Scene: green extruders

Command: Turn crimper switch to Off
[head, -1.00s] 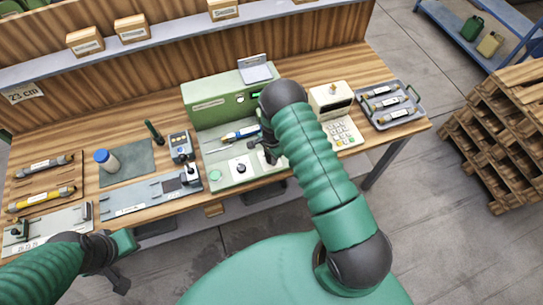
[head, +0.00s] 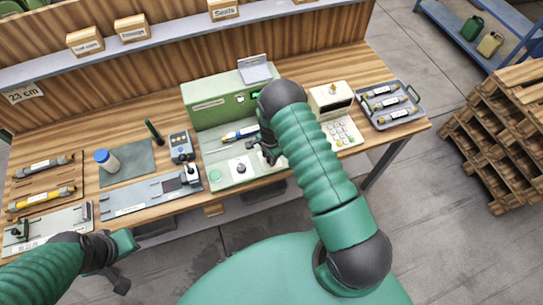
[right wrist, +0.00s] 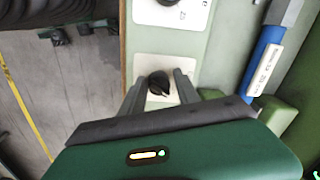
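The crimper (head: 222,107) is a green machine at the middle of the bench. A black knob on a white plate (head: 241,168) sits on its front panel; one such knob also shows at the top of the right wrist view (right wrist: 168,3). A second black knob (right wrist: 158,83) on a white plate lies between my right gripper's fingers (right wrist: 160,88). The fingers are apart, with gaps beside the knob; contact is not clear. In the head view my right gripper (head: 268,157) is over the panel's right part and hides this knob. My left gripper (head: 118,283) hangs in front of the bench, its opening unclear.
A blue cylinder tool (head: 242,132) lies in the crimper; it shows right of the fingers in the wrist view (right wrist: 265,60). A keypad device (head: 340,132) and a grey tray (head: 412,112) stand right. A blue-white bottle (head: 106,160) stands left.

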